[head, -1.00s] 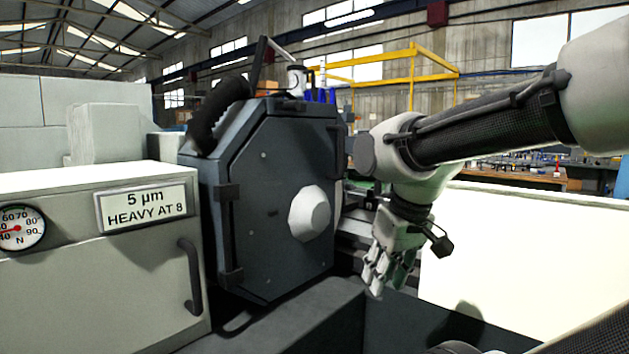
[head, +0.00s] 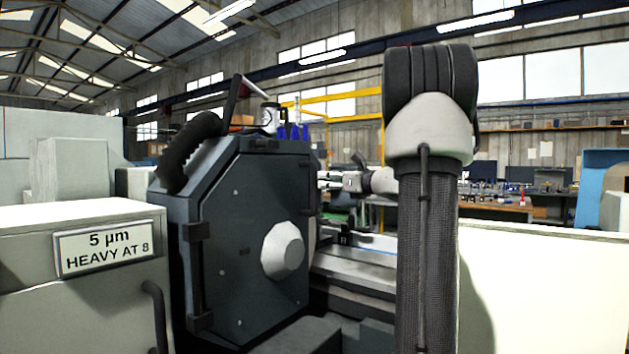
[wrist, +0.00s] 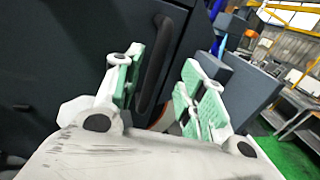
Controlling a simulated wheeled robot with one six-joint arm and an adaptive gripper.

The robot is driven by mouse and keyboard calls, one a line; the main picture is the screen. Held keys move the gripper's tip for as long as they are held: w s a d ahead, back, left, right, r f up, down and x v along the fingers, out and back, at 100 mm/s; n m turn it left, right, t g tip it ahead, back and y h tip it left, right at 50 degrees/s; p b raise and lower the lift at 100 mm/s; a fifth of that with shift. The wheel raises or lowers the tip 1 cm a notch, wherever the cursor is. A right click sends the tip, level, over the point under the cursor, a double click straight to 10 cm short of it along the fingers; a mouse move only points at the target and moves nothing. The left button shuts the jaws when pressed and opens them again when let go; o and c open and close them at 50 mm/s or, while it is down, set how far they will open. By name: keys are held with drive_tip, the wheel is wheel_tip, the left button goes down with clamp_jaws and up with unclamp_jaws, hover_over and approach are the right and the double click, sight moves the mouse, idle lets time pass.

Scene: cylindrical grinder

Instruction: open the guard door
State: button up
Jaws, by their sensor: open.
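The guard door (head: 245,230) is a dark grey, eight-sided panel in the head view, with hinges on its left edge and a pale faceted boss on its face. It looks shut. In the wrist view a dark panel (wrist: 60,60), which looks like the guard, fills the left and carries a black bar handle (wrist: 155,70). My gripper (wrist: 163,62) is open, its green-padded fingers to either side of the handle in the picture. Whether they touch it I cannot tell. In the head view my gripper (head: 338,182) is small, just right of the guard's edge.
A cream cabinet (head: 80,290) with a label and its own black handle (head: 155,315) stands at the left. A black hose (head: 188,150) arches over the guard's top left. A cream panel (head: 550,290) stands at the right. Grey blocks (wrist: 245,85) lie beyond my right finger.

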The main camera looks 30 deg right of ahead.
sight(316, 178)
drive_tip(key=w+a, duration=0.1)
drive_tip(key=w, duration=0.6)
drive_tip(key=shift+w+a, duration=0.2)
drive_tip(key=shift+w, duration=0.1)
clamp_jaws()
